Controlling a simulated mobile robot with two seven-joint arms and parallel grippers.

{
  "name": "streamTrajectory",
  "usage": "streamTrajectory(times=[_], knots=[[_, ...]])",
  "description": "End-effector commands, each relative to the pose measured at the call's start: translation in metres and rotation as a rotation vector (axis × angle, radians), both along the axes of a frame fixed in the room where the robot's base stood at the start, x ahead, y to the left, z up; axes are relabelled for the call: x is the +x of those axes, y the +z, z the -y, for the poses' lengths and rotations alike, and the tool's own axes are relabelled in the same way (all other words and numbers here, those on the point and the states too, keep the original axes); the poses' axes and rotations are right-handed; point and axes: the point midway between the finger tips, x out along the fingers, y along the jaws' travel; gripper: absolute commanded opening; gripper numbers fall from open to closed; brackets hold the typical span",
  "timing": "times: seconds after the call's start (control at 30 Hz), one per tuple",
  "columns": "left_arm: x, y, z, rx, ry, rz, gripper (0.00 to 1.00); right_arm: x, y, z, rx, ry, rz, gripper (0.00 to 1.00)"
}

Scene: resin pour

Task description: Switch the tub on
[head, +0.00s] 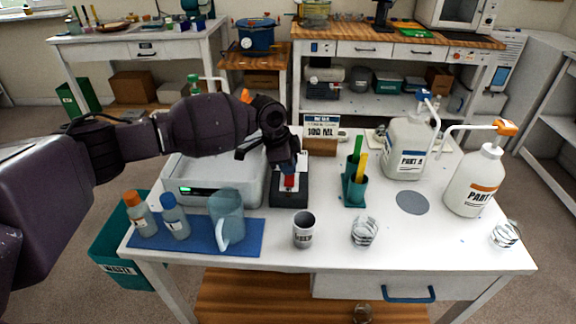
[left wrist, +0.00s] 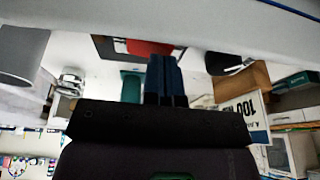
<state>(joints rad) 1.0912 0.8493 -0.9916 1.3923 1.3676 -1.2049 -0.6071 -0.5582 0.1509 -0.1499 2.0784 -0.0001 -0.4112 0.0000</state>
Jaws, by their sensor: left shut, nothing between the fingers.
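The tub appears to be the wide white box (head: 214,190) at the left of the table, with a small green-lit panel on its front. Beside it on the right stands a dark box with a red switch (head: 289,182) on it. My left gripper (head: 287,168) is shut and empty, its blue fingertips pointing down at the red switch. I cannot tell whether they touch it. In the left wrist view the shut fingers (left wrist: 163,78) are next to the red part (left wrist: 148,47). My right gripper is not in view.
A blue mat (head: 200,238) carries two bottles and a pitcher (head: 227,218) in front of the white box. A mug (head: 303,229) and a glass cup (head: 364,232) stand at the front. A teal holder (head: 355,190) is to the right, with two large jugs farther right.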

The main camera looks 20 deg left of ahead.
Motion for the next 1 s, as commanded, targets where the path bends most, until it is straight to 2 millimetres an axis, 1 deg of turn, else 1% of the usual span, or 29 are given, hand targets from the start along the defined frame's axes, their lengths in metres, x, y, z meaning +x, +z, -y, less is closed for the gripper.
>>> streamTrajectory(times=[0.03,0.17,0.23,0.33,0.57,1.0], knots=[[0.001,-0.006,0.000,-0.006,0.003,-0.021,0.00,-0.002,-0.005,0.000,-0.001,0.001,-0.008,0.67],[0.004,-0.016,0.000,-0.029,0.003,-0.105,0.00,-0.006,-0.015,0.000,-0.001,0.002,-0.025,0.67],[0.004,-0.011,-0.001,-0.030,0.001,-0.108,0.00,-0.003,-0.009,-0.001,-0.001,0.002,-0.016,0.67],[0.004,-0.010,-0.001,-0.029,0.000,-0.105,0.00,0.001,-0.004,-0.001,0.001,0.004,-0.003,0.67],[0.001,-0.009,0.000,-0.028,0.000,-0.105,0.00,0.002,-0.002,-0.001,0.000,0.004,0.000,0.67],[-0.011,-0.005,0.004,-0.029,-0.002,-0.104,0.00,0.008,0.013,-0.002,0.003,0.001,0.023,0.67]])
